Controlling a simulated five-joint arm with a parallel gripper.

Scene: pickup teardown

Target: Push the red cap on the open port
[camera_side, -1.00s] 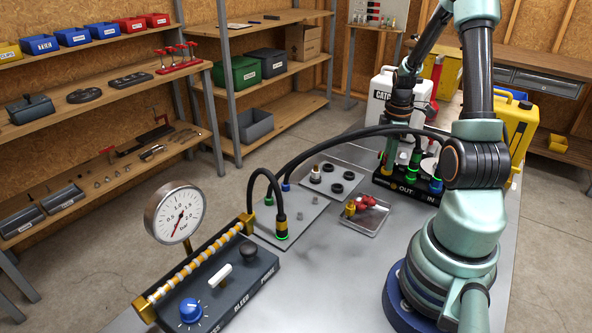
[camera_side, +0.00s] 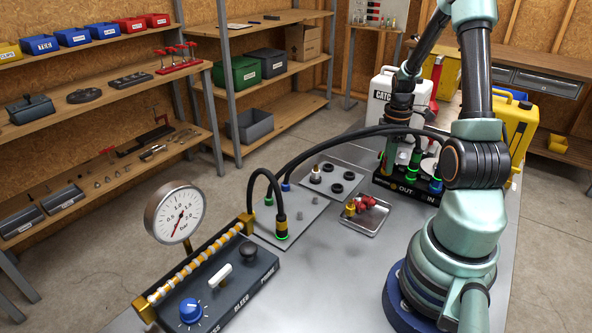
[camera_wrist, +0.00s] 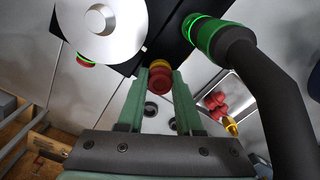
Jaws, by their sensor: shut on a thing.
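My gripper (camera_wrist: 160,82) is shut on a red cap (camera_wrist: 158,80) between its green fingers in the wrist view. A yellow ring shows at the cap's far edge; I cannot tell whether it belongs to the cap or to a port. The fingers point at the edge of the dark port block (camera_wrist: 172,22). In the side view the block (camera_side: 408,190), marked OUT and IN, stands at the back with green-lit hose fittings. My gripper (camera_side: 389,160) is over its left end there, and the cap and open port cannot be made out.
A green-ringed fitting (camera_wrist: 203,33) with a thick black hose is close on the right. A pale disc (camera_wrist: 100,25) is close on the left. A tray (camera_side: 368,228) holds red and yellow pieces. A white jug (camera_side: 383,88) stands behind.

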